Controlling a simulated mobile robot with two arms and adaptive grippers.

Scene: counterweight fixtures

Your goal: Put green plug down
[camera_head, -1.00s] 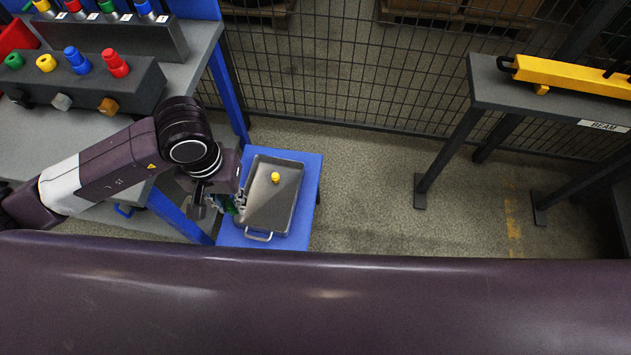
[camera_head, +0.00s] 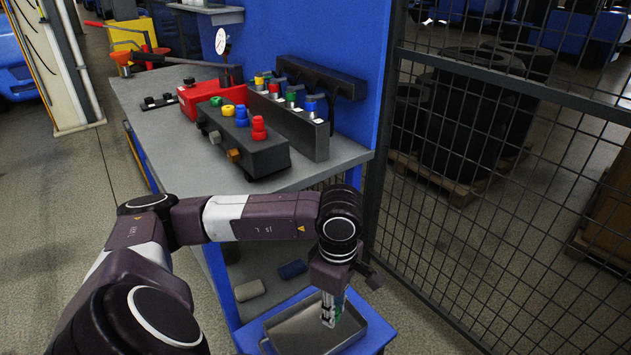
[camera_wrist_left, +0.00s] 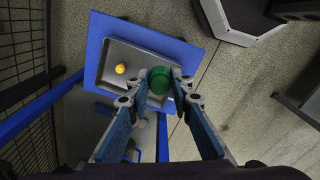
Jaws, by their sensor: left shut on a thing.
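My left gripper (camera_head: 331,309) is shut on the green plug, above the grey metal tray (camera_head: 378,330). The green plug (camera_wrist_left: 160,80) shows between the fingertips in the left wrist view, over the tray's edge; in the head view only a sliver of green shows beside the fingers. A yellow plug (camera_wrist_left: 120,68) lies in the tray (camera_wrist_left: 100,62) at a distance from the green one. The yellow plug is not visible in the head view. I cannot tell how high the green plug is above the tray. My right gripper is not in view.
The tray rests on a blue stand (camera_head: 384,345) beside the workbench (camera_head: 165,155). On the bench are a dark block (camera_head: 268,158) with several coloured plugs, a rack (camera_head: 312,140) behind it and a red box (camera_head: 205,95). A mesh fence (camera_head: 480,210) stands at right.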

